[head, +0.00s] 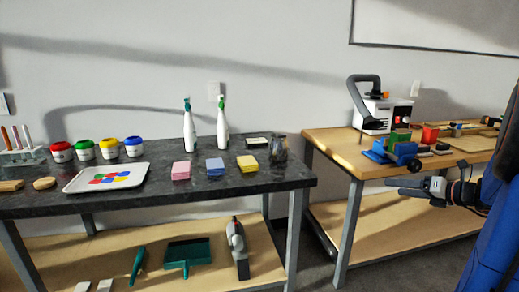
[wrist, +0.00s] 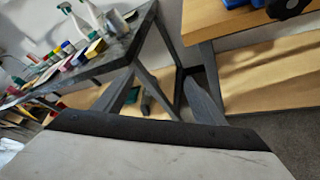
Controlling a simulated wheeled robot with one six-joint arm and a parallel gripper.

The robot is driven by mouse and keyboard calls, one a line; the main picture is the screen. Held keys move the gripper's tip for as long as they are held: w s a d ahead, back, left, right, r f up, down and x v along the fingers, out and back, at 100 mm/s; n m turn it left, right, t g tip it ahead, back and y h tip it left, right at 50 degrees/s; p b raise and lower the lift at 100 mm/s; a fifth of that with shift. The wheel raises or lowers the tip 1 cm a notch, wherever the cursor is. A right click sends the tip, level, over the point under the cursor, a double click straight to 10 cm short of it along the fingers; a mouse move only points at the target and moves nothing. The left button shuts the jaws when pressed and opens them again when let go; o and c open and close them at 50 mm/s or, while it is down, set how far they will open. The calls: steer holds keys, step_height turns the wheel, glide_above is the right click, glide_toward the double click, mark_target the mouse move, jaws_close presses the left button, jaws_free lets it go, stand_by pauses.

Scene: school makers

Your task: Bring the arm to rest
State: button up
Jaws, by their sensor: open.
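My gripper (head: 394,187) is at the right of the head view, pointing left in front of the wooden workbench (head: 340,158), at about the height just below its top. The jaws are open and empty. In the wrist view my gripper (wrist: 161,76) shows two dark fingers spread apart, with floor, table legs and the lower shelf beyond them. Nothing is seen touching the fingers. Most of my arm is outside the head view or behind the blue shape at the right edge.
The dark-topped table (head: 240,183) holds paint jars, a white tray (head: 70,184), spray bottles (head: 222,130) and sponges (head: 216,166). A dustpan (head: 188,253) lies on its lower shelf. The workbench carries a machine (head: 380,112) and a blue vise (head: 378,152). A floor gap separates the tables.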

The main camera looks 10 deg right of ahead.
steer(key=s+a+f+n+g, duration=0.2)
steer(key=s+a+n+g, duration=0.15)
steer(key=a+n, duration=0.6)
steer(key=s+a+f+n+g, duration=0.1)
steer(key=s+a+n+g, duration=0.35)
steer(key=a, duration=0.85)
steer(key=s+a+f+n+h, duration=0.2)
steer(key=s+a+n+h, duration=0.1)
steer(key=s+n, duration=0.6)
steer(key=s+a+f+n+h, duration=0.2)
steer(key=s+n, duration=0.7)
steer(key=n, duration=0.6)
steer(key=shift+s+a+f+n+h, duration=0.2)
steer(key=shift+a+n+h, duration=0.15)
steer(key=shift+a, duration=0.2)
